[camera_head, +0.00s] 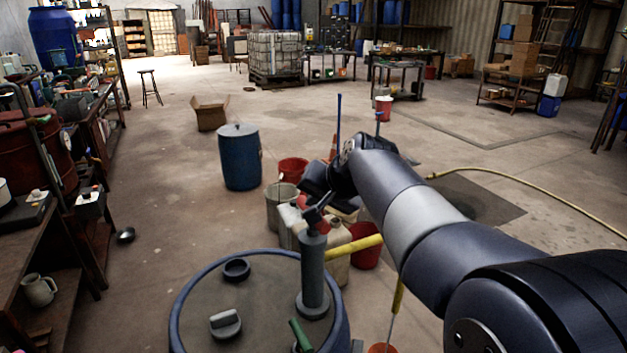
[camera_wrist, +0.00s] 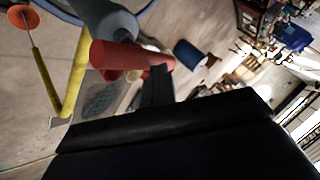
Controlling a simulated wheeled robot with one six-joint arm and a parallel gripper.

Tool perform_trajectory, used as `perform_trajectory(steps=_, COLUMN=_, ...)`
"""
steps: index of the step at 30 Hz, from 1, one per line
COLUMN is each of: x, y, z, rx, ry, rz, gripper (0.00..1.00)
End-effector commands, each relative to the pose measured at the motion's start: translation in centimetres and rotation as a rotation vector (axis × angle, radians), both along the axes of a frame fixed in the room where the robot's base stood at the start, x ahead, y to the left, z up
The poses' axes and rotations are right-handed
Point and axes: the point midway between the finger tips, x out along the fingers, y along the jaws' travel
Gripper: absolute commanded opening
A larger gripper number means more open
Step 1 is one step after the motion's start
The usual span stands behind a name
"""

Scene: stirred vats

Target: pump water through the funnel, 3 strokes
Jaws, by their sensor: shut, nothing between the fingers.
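A grey upright pump (camera_head: 312,272) stands on a blue-rimmed drum (camera_head: 258,300) in the head view. Its red handle (camera_wrist: 130,57) shows large in the wrist view, beside the grey pump body (camera_wrist: 105,18). A yellow spout (camera_head: 355,247) leads right from the pump and bends down; it also shows in the wrist view (camera_wrist: 72,80). A thin pale line joins its end to a small orange-red piece (camera_head: 383,348), perhaps the funnel, mostly cut off by the frame edge. My gripper (camera_head: 316,208) is shut and empty at the pump's top, by the handle; contact is unclear.
A grey cap (camera_head: 225,323) and a dark ring (camera_head: 237,269) lie on the drum top. Buckets and canisters (camera_head: 337,250) crowd behind the pump. A blue barrel (camera_head: 240,158) stands farther back. A shelf bench (camera_head: 60,250) lines the left; open floor lies between.

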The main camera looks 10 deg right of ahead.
Motion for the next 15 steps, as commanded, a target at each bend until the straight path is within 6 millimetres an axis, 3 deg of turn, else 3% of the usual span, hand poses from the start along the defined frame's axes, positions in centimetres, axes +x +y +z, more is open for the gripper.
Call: perform_trajectory(steps=15, x=-0.06, y=0.0, z=-1.04, rx=0.0, ry=0.008, rz=0.001, gripper=0.0)
